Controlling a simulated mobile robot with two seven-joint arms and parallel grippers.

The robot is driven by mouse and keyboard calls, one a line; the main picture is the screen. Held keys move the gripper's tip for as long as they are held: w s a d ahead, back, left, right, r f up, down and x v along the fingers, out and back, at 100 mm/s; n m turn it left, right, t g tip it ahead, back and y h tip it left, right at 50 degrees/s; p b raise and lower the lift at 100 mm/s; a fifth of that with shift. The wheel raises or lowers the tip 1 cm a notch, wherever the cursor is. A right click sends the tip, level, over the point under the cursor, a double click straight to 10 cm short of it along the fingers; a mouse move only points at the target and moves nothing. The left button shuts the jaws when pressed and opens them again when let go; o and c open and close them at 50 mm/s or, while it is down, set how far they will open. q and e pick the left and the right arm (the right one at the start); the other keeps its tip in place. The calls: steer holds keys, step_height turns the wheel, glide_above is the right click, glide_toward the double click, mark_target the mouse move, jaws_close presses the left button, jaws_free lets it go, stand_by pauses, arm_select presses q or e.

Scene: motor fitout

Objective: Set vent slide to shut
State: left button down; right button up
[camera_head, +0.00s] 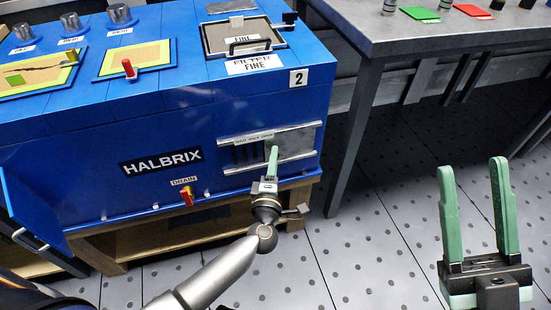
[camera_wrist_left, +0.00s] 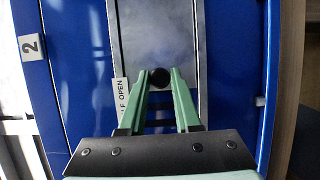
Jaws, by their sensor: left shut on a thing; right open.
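The vent slide (camera_head: 297,143) is a grey metal plate between two rails on the front of the blue HALBRIX machine, toward its right end. Dark vent slots (camera_head: 245,155) show to the left of the plate. My left gripper (camera_head: 273,150) is at the plate's left part. In the left wrist view, my left gripper (camera_wrist_left: 160,82) is shut on the slide's dark round knob (camera_wrist_left: 160,77), and the plate (camera_wrist_left: 156,35) extends beyond it. A label reading OPEN (camera_wrist_left: 122,98) sits beside the rail. My right gripper (camera_head: 475,205) is open and empty, over the floor at right.
A red drain handle (camera_head: 187,196) sticks out below the HALBRIX plate. A grey workbench (camera_head: 440,38) stands at the right, with green and red pieces on top. The perforated floor between machine and right gripper is clear.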

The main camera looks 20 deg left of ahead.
arm_select(q)
steer(key=s+a+p, duration=0.1)
steer(key=a, duration=0.1)
steer(key=s+a+p, duration=0.1)
steer(key=s+a, duration=0.1)
steer(key=a, duration=0.1)
steer(key=s+a, duration=0.2)
steer(key=a, duration=0.1)
steer(key=shift+s+p, duration=0.1)
steer(key=shift+p, duration=0.3)
steer(key=shift+s+a, duration=0.15)
steer(key=shift+a, duration=0.1)
arm_select(e)
steer(key=r, duration=0.3)
steer(key=shift+d+r+n, duration=0.2)
steer(key=shift+n, duration=0.2)
arm_select(q)
steer(key=c, duration=0.6)
jaws_free()
arm_select(e)
steer(key=shift+s+a, duration=0.1)
arm_select(q)
steer(key=shift+s+d, duration=0.1)
